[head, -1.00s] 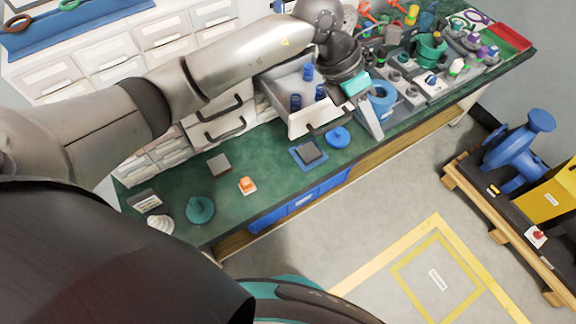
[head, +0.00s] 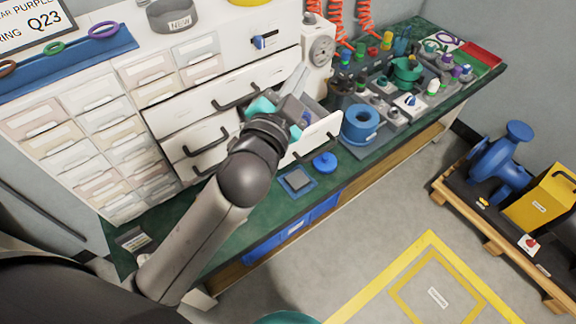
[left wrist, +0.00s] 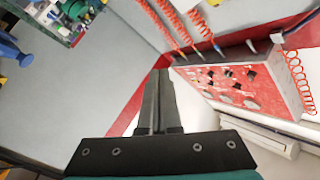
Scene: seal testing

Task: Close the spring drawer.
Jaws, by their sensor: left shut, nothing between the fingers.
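The spring drawer (head: 322,135) stands pulled out from the white cabinet above the green bench, its pale front panel facing the room. Dark and bluish contents show inside it, partly hidden by my left wrist. My left gripper (head: 297,82) is over the drawer's left and back part in the head view, its pale fingers pointing up toward the cabinet; whether it touches the drawer I cannot tell. In the left wrist view the fingers (left wrist: 160,85) are together with nothing between them. My right gripper is not in view.
Closed drawers with dark handles (head: 235,95) lie left of the spring drawer. A blue disc (head: 324,162) and a grey block on a blue mat (head: 297,180) lie in front.

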